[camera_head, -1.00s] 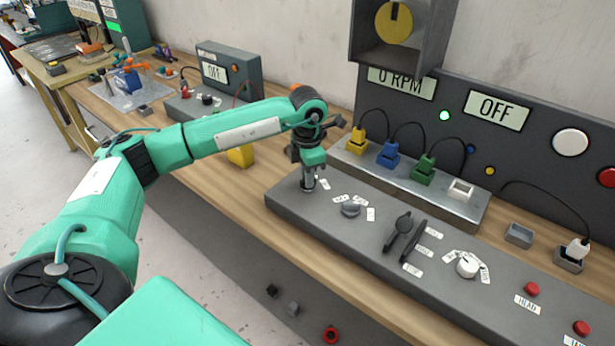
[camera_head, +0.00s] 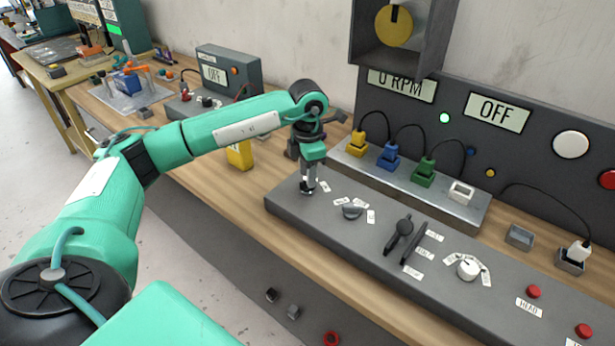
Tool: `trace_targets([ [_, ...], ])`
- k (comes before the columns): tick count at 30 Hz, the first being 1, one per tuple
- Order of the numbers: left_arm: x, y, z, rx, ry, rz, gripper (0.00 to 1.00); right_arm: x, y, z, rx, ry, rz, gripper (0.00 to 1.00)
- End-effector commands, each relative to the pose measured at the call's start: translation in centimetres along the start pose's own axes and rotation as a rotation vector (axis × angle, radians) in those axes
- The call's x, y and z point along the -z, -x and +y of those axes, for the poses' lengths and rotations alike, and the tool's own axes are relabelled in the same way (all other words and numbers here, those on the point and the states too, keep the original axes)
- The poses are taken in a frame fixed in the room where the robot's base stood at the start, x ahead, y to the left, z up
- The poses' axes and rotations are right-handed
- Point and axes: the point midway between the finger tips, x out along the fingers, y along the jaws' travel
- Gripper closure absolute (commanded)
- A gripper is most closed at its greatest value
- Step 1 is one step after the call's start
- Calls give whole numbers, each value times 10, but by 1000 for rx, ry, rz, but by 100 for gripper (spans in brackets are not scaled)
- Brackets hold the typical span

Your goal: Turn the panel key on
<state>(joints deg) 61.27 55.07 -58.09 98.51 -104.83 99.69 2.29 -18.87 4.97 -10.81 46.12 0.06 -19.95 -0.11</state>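My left gripper (camera_head: 307,188) points straight down at the left end of the grey control panel (camera_head: 330,235). Its fingertips are at or just above the panel top, beside a small white label (camera_head: 325,187). The panel key cannot be made out; whatever is at the fingertips is covered by the gripper and too small to tell. I cannot tell whether the fingers are open or shut. A grey rotary knob (camera_head: 352,212) with white labels sits just right of the gripper. The display (camera_head: 498,111) reads OFF and another display (camera_head: 402,85) reads 0 RPM. My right gripper is not in view.
Two dark levers (camera_head: 405,240), a white dial (camera_head: 467,268) and red buttons (camera_head: 533,292) line the panel to the right. Behind are yellow (camera_head: 357,144), blue (camera_head: 388,155) and green (camera_head: 424,171) plugs with cables. A green lamp (camera_head: 445,118) is lit.

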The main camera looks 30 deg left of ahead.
Motion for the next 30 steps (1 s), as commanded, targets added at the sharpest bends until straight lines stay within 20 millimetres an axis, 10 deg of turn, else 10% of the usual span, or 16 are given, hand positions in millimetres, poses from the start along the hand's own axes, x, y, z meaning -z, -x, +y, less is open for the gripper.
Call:
trace_targets([
  [15,-1,106,1,-3,1,-4,64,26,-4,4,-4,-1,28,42],
  [30,0,119,0,-2,0,-2,64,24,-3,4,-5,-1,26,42],
])
